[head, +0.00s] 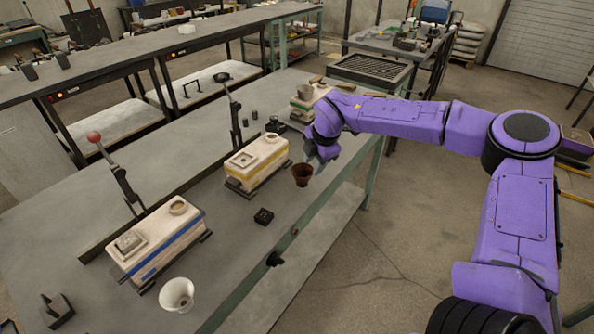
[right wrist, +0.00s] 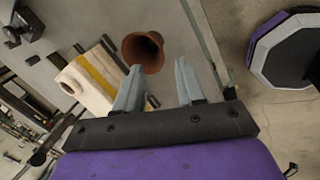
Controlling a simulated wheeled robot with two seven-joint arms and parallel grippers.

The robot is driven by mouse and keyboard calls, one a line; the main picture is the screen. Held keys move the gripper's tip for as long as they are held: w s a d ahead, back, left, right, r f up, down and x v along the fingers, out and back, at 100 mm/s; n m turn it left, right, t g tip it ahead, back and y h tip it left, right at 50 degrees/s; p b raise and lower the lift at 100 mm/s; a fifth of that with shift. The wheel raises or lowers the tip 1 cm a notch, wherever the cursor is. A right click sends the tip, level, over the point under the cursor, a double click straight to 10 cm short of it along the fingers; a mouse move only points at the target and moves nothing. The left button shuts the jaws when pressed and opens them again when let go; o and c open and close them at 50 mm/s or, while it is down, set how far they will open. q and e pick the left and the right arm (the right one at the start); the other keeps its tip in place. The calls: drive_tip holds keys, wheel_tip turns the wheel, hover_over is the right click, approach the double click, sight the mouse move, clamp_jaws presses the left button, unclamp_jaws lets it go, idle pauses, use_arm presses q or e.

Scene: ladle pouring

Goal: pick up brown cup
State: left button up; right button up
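The brown cup (head: 302,174) is a small flared cup near the right edge of the grey table, beside the middle block with the yellow stripe. My right gripper (head: 318,164) is close to it, just up and to the right in the head view. In the right wrist view the cup (right wrist: 143,52) shows its open mouth just beyond the fingertip of the left-hand finger. The fingers of the right gripper (right wrist: 159,66) are spread with a clear gap and nothing gripped between them. My left gripper is not in view.
The grey table (head: 215,270) holds the middle block (head: 257,163), a blue-striped block (head: 155,240), a white cup (head: 177,294) and a small black piece (head: 264,216). Levers stand behind the blocks. The table's front edge is close to the brown cup.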

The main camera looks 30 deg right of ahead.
sight(308, 177)
drive_tip(key=p+x, duration=0.2)
drive_tip(key=x, duration=0.6)
drive_tip(key=shift+w+a, duration=0.1)
drive_tip(key=shift+a, duration=0.05)
clamp_jaws()
